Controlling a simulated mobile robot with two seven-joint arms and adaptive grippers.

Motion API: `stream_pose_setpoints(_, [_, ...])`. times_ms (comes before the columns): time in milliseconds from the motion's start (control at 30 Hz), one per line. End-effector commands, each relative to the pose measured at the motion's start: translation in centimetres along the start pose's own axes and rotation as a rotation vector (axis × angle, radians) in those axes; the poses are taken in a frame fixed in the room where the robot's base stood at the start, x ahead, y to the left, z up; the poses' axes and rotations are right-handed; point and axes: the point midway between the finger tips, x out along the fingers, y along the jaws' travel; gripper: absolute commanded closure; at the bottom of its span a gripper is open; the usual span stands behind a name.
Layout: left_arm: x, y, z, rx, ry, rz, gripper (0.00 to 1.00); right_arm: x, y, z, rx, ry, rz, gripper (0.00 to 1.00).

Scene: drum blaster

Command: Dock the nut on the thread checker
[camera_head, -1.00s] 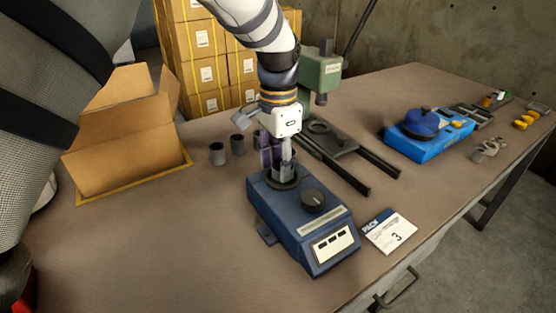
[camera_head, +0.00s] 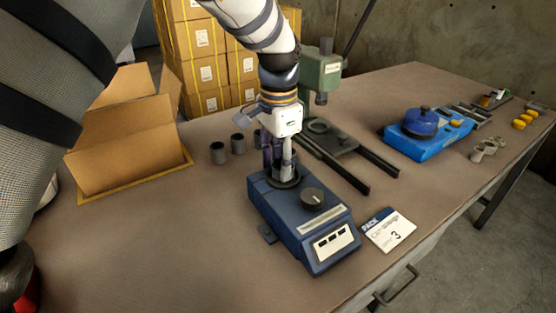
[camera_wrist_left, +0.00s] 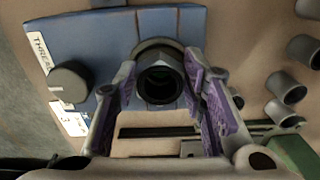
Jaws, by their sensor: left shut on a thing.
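The thread checker (camera_head: 318,228) is a dark blue box with a black knob on the table, and it also shows in the wrist view (camera_wrist_left: 60,40). Its dark round seat (camera_head: 285,184) is at the far end of its top. My left gripper (camera_head: 281,171) points down over this seat. In the wrist view the left gripper's purple-padded fingers (camera_wrist_left: 160,74) are on both sides of a dark ring-shaped nut (camera_wrist_left: 160,84), shut on it. The nut is at the seat; I cannot tell whether it is fully down. In the head view the fingers mostly hide it.
Several grey cups (camera_head: 218,153) stand behind the checker. A green press (camera_head: 322,72) with rails is just behind right. An open cardboard box (camera_head: 130,150) stands left. The front left of the table is clear.

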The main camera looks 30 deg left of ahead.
Motion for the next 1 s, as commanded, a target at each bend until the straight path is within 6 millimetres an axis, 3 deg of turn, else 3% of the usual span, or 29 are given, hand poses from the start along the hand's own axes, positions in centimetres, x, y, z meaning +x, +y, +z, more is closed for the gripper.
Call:
stream_pose_setpoints(933, [1.1, 0.0, 0.0, 0.0, 0.003, -0.002, 0.97, 0.1, 0.0, 0.1, 0.0, -0.003, 0.0, 0.42])
stream_pose_setpoints(967, [1.1, 0.0, -0.1, 0.0, 0.003, -0.002, 0.6, 0.1, 0.0, 0.1, 0.0, -0.003, 0.0, 0.42])
stream_pose_setpoints(1000, [1.1, -0.1, -0.1, 0.0, 0.003, -0.002, 0.54, 0.1, 0.0, 0.1, 0.0, -0.002, 0.0, 0.42])
